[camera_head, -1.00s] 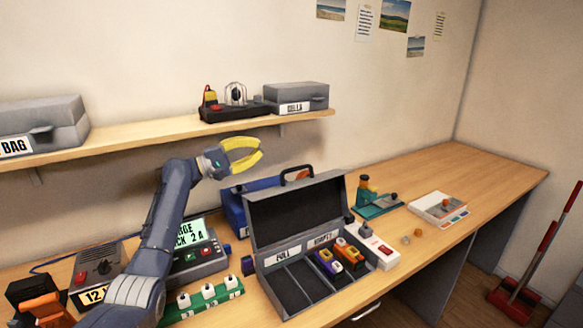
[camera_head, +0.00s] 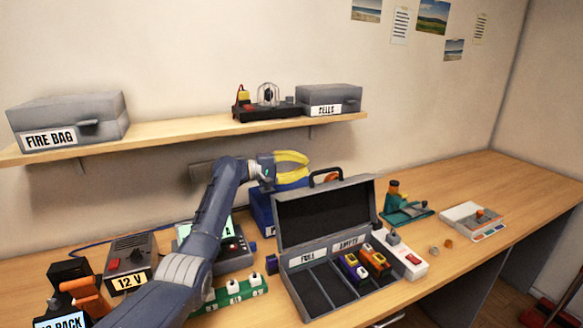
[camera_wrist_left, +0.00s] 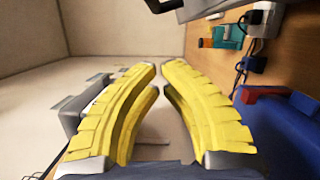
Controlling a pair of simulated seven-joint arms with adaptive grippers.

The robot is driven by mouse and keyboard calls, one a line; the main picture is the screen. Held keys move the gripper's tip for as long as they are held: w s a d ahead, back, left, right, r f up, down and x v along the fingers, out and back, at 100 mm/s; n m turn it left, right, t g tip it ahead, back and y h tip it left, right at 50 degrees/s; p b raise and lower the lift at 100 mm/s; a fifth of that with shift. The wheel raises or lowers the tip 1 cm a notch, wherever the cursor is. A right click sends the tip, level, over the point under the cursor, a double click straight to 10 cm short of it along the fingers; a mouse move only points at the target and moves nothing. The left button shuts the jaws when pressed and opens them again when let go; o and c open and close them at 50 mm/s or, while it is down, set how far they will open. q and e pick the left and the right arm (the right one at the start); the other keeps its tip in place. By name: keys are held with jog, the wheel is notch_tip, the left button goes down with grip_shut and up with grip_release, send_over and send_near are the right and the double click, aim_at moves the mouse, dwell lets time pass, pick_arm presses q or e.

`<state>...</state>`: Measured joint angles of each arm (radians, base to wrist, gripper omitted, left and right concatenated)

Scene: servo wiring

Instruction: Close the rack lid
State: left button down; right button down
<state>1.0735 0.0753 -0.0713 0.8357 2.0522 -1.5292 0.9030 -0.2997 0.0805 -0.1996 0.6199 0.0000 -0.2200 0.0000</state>
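The rack is a grey case (camera_head: 293,283) on the bench. Its lid (camera_head: 325,207) stands open at the back with a black handle on top. Inside are dark compartments labelled FULL and EMPTY, with several purple, orange and yellow pieces on the right side. My left gripper (camera_head: 308,165) is up behind and left of the lid, apart from it. Its yellow fingers have a small gap between the tips and hold nothing. The gap also shows in the left wrist view (camera_wrist_left: 158,65). My right gripper is not in view.
A blue box (camera_head: 262,212) stands behind the rack, below my left gripper. A shelf (camera_head: 180,137) with grey cases is above. A power strip (camera_head: 405,257) is right of the rack. A green strip (camera_head: 238,294) and a 12 V box (camera_head: 131,262) are left. The bench's far right has free room.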

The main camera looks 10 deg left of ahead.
pick_arm(q)
jog(key=shift+s+d+r, duration=0.15)
jog(key=shift+s+d, duration=0.65)
jog(key=shift+d, duration=0.05)
jog(key=shift+s+d+r, duration=0.1)
jog(key=shift+s+d, duration=0.65)
jog(key=shift+d, duration=0.05)
